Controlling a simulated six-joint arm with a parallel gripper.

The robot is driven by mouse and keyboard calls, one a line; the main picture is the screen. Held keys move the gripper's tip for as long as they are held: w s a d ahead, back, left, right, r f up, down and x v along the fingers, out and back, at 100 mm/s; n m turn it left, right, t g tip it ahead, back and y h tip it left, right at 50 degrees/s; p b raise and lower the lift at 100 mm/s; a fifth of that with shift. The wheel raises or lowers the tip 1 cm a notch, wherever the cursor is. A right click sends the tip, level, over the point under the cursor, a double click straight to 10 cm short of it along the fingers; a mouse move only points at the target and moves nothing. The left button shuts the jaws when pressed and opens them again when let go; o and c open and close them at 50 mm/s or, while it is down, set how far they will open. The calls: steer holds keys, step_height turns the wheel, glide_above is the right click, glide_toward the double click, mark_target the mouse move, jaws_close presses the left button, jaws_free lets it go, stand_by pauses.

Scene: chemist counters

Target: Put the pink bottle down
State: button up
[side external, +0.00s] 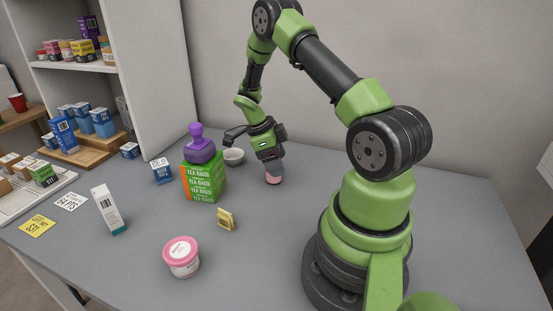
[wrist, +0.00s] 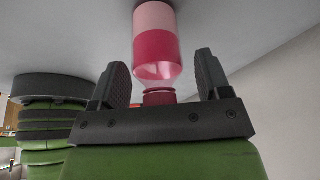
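The pink bottle (side external: 273,179) is at the back middle of the grey counter and looks upright, its base seemingly on the surface. In the wrist view the bottle (wrist: 157,35) has a pale pink and dark pink body, a clear shoulder and its neck end towards my gripper. My gripper (side external: 270,162) is above it, pointing down. In the wrist view my gripper (wrist: 161,66) is open, one finger on each side of the bottle, with a visible gap on both sides. The bottle's cap is partly hidden by the gripper body.
A green tea bag box (side external: 204,183) with a purple bottle (side external: 199,146) on top stands left of my gripper. A white bowl (side external: 233,156) is close behind. A yellow packet (side external: 227,219), a pink-lidded tub (side external: 182,257) and a white carton (side external: 107,208) stand nearer the front.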

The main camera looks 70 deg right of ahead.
steer(key=w+a+r+n+t, duration=0.1)
steer(key=w+a+r+n, duration=0.15)
steer(key=r, duration=0.35)
steer(key=w+a+r+n+t, duration=0.1)
steer(key=a+r+n, duration=0.15)
steer(key=r, duration=0.35)
steer(key=w+a+r+n+t, duration=0.1)
steer(key=a+r, duration=0.2)
steer(key=r, duration=0.4)
steer(key=s+a+r+n+t+y, duration=0.1)
steer(key=s+a+r+n+t, duration=0.3)
steer(key=n, duration=0.7)
steer(key=s+a+r+n+t+y, duration=0.2)
steer(key=s+a+r+n+t, duration=0.2)
steer(key=s+a+n, duration=0.4)
steer(key=a+n, duration=0.3)
steer(key=a, duration=0.1)
steer(key=shift+s+a, duration=0.25)
